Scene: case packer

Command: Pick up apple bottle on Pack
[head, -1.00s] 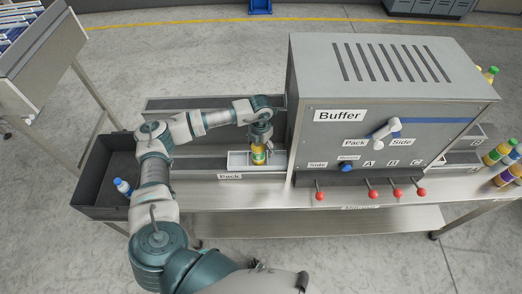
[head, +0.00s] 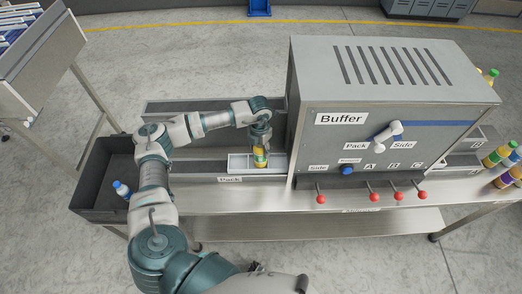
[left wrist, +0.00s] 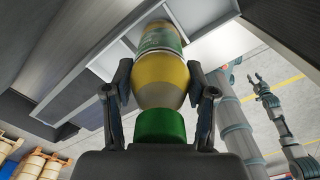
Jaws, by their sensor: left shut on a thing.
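The apple bottle (head: 260,158), with a yellow body, a label and a green cap, is upright at the light tray (head: 238,163) behind the Pack label (head: 230,179). My left gripper (head: 261,142) comes down on it from above. In the left wrist view the bottle (left wrist: 160,75) is between the two fingers (left wrist: 160,95), which are shut on it just below the cap.
The Buffer cabinet (head: 385,100) stands close right of the bottle, with red-knobbed levers (head: 374,196) along its front. A dark bin (head: 95,192) with a blue-white bottle (head: 122,189) is at left. More bottles (head: 499,154) stand at far right.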

